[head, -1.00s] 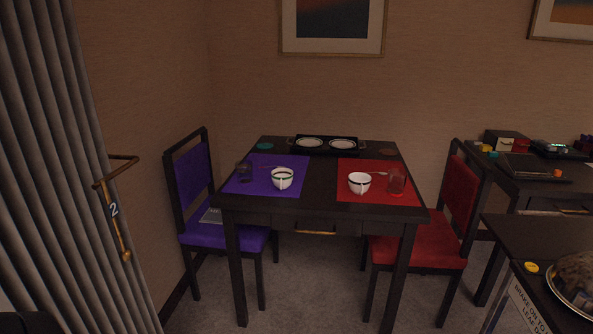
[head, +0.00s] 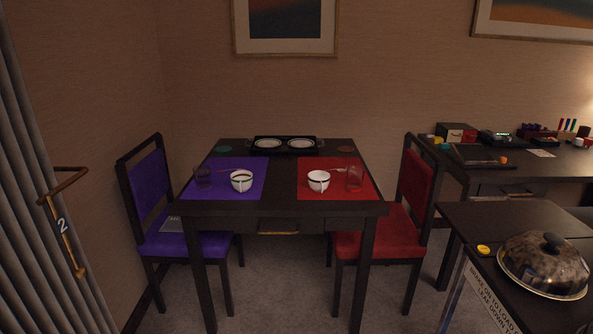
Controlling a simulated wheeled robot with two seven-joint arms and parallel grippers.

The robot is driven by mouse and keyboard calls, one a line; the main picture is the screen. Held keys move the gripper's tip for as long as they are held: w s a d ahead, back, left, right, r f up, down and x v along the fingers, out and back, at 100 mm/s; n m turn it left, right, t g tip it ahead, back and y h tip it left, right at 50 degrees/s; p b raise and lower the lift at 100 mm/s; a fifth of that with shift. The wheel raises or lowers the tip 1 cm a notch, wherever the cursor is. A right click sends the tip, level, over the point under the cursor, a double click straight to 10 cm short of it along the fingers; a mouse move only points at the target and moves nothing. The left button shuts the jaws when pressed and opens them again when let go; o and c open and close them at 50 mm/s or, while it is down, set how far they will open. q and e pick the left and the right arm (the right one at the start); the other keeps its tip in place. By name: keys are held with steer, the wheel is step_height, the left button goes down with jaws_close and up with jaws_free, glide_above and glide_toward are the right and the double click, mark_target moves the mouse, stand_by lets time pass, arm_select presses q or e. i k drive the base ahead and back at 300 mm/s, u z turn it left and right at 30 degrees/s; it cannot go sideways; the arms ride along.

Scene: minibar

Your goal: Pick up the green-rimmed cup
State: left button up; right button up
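The green-rimmed cup (head: 241,181) is white with a dark green band near its rim. It stands upright on the purple mat (head: 252,163) at the left of the dark table, its handle toward me. A similar white cup (head: 318,181) without a visible green band stands on the red mat (head: 336,190) to the right. Neither of my grippers is in view, and nothing is touching the cup.
A purple chair (head: 152,190) and a red chair (head: 411,190) flank the table. A trolley (head: 487,219) with a domed dish (head: 543,264) stands front right. Floor shows before the table.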

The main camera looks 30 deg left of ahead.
mark_target(242, 184)
steer(key=u, duration=1.3)
steer(key=i, duration=1.7)
steer(key=u, duration=0.6)
steer(key=i, duration=0.3)
steer(key=u, duration=0.15)
